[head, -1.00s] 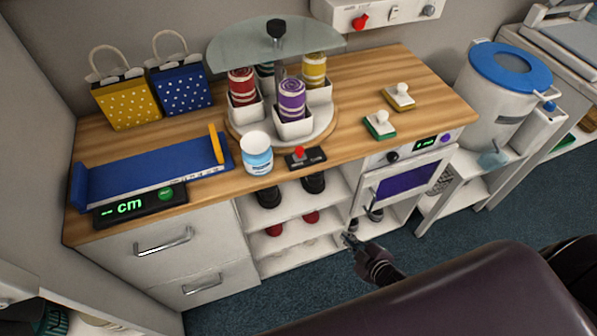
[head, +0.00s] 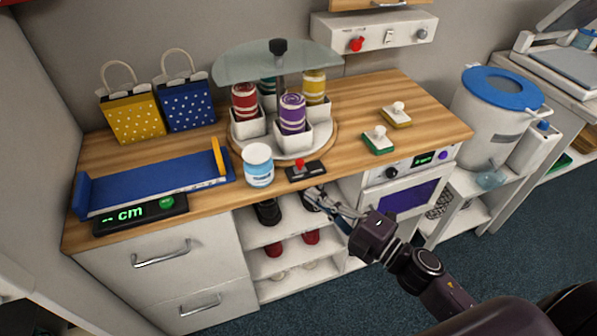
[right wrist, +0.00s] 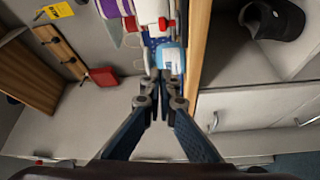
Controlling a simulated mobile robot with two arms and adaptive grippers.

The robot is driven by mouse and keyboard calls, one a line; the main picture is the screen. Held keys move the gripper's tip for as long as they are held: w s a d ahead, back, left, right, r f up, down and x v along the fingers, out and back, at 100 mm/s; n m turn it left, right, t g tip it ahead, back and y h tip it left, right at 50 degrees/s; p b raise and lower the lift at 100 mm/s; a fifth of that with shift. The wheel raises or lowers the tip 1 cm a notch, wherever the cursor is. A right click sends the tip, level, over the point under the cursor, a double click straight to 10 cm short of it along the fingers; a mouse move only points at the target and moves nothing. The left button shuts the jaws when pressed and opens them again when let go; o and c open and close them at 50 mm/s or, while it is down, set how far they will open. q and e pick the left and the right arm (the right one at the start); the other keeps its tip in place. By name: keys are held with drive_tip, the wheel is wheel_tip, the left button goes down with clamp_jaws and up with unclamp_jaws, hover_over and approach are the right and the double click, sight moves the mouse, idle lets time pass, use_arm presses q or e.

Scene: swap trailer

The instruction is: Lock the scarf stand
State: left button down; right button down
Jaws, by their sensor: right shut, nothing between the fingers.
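The scarf stand is a round white turntable (head: 285,148) on the wooden counter, with red, purple, yellow and dark teal rolled scarves in white cups under a glass canopy (head: 240,64). A black base with a red knob (head: 305,169) sits at its front, by the counter edge; a red knob (right wrist: 163,23) also shows in the right wrist view. My right gripper (head: 314,196) is shut and empty, just below the counter edge and in front of the red-knobbed base, apart from it. Its closed fingertips (right wrist: 160,78) show in the right wrist view. My left gripper is out of view.
A blue-and-white jar (head: 258,165) stands left of the red-knobbed base. Two stamps, green (head: 378,141) and yellow (head: 396,116), lie to the right. A blue measuring tray (head: 150,185) fills the counter's left. Open shelves with shoes (head: 267,212) are below.

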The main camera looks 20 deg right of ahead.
sight(300, 165)
drive_tip(key=shift+w, duration=0.1)
drive_tip(key=p+x, duration=0.2)
drive_tip(key=x, duration=0.7)
drive_tip(key=shift+w+a+r, duration=0.15)
drive_tip(key=shift+w, duration=0.15)
drive_tip(key=d, duration=0.2)
drive_tip(key=d+f, duration=0.1)
drive_tip(key=shift+w+p, duration=0.4)
drive_tip(key=shift+d, duration=0.4)
